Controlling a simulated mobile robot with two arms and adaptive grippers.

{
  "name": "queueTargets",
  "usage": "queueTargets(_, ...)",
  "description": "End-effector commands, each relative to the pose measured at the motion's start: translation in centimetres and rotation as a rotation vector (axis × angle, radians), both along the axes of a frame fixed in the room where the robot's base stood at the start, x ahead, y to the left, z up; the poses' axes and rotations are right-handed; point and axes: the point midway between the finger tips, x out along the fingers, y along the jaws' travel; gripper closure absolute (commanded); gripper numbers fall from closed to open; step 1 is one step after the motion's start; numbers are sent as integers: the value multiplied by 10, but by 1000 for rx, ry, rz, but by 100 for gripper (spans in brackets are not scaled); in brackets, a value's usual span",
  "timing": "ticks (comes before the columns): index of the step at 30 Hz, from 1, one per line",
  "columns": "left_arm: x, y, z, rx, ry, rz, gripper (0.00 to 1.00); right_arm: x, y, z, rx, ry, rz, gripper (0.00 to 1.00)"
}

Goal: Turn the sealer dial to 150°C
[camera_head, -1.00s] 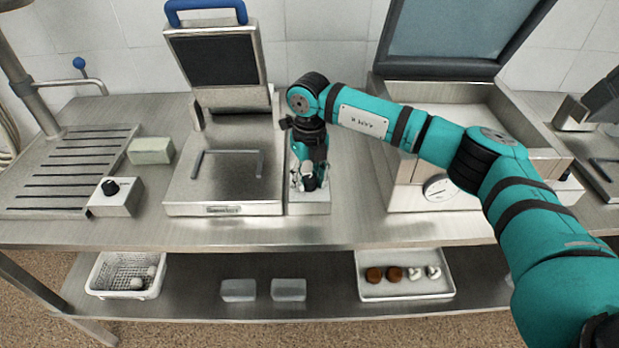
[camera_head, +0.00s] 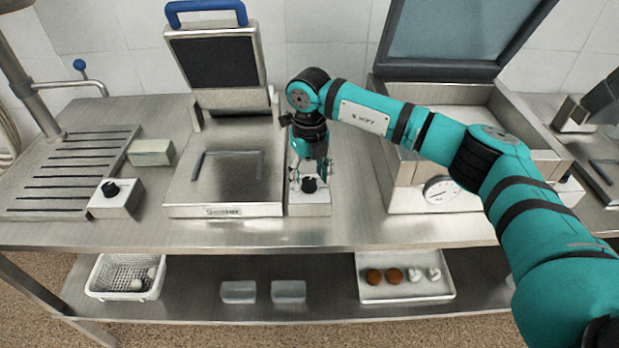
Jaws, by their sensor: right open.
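The sealer (camera_head: 225,209) stands left of centre on the steel table, with its lid raised and a blue handle on top. On its right side is a narrow control box with a black dial (camera_head: 309,185) on a pale face. My right gripper (camera_head: 309,172) hangs over this box, just behind and above the dial. It is open, with the dial showing clear below the fingers; whether they touch it I cannot tell. The temperature marks are too small to read. My left gripper is not in view.
A small box with a black knob (camera_head: 110,190) sits at the left, near a pale block (camera_head: 151,152). A machine with a round gauge (camera_head: 441,190) stands right of the dial. The lower shelf holds a white perforated basket (camera_head: 126,277) and a tray (camera_head: 405,297) with small pieces.

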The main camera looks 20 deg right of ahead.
Motion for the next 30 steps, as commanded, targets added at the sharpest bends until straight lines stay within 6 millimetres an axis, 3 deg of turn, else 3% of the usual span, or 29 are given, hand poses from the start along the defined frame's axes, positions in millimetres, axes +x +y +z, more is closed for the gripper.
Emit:
queueTargets(9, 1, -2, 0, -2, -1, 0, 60, 1, 0, 68, 2, -6, 0, 45)
queueTargets(15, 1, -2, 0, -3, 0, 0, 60, 1, 0, 98, 1, -3, -1, 45)
queueTargets(21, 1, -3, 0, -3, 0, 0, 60, 1, 0, 108, 1, -3, -1, 45)
queueTargets(30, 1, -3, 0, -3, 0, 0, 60, 0, 0, 108, 0, -2, -1, 45)
